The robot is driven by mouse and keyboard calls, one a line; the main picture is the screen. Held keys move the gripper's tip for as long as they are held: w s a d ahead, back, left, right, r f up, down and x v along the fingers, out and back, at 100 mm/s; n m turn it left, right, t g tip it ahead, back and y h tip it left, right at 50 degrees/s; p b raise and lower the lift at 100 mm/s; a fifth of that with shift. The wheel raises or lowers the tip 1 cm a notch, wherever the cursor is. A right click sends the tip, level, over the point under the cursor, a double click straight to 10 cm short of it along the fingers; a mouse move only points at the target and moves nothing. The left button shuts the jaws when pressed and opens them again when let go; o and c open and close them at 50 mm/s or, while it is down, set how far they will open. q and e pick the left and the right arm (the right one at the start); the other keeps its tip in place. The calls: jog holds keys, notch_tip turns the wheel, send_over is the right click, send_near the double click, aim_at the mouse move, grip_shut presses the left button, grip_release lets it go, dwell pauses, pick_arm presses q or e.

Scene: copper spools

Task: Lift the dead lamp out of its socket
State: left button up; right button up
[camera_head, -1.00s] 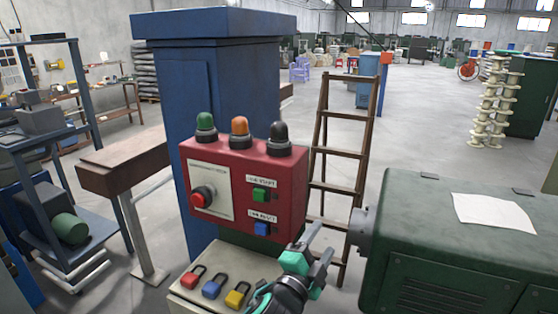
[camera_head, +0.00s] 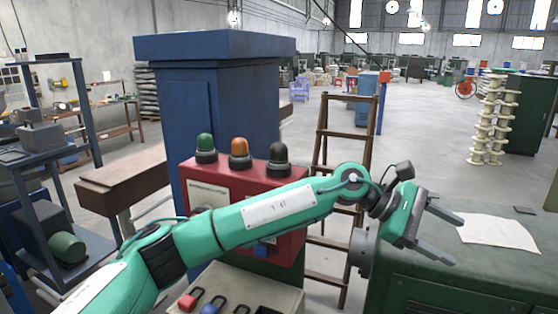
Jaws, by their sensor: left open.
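A red control box (camera_head: 190,177) carries three lamps in a row on top: a green lamp (camera_head: 205,145), an orange lamp (camera_head: 240,150) and a dark, unlit-looking lamp (camera_head: 279,155) at the right end. Each sits upright in a black base on the box. My left arm crosses in front of the box and hides much of its front face. My left gripper (camera_head: 456,240) is open and empty, well to the right of the dark lamp, near the green cabinet. My right gripper is not in view.
A green cabinet (camera_head: 430,296) with a white paper (camera_head: 497,232) on it stands at the right. A wooden ladder (camera_head: 322,135) and a tall blue cabinet (camera_head: 225,90) stand behind the box. Space above the lamps is clear.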

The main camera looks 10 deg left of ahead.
pick_arm(q)
jog(key=w+a+r+m+t+y, duration=0.2)
jog(key=w+a+m+t+y, duration=0.1)
jog(key=w+a+y, duration=0.4)
jog(key=t+y, duration=0.3)
jog(key=y, duration=0.6)
send_near(280, 144)
jog(key=p+x, duration=0.2)
jog(key=x, duration=0.3)
jog(key=shift+w+d+f, duration=0.1)
jog(key=shift+w+f, duration=0.15)
jog(key=shift+f, duration=0.1)
jog(key=shift+f+p, duration=0.3)
jog(key=shift+f, duration=0.1)
jog(key=x, duration=0.1)
jog(key=p+x, duration=0.2)
jog(key=x, duration=0.1)
jog(key=shift+s+a, duration=0.1)
jog(key=shift+a, duration=0.2)
jog(key=shift+f, duration=0.35)
jog(key=c, duration=0.9)
jog(key=shift+c, duration=0.9)
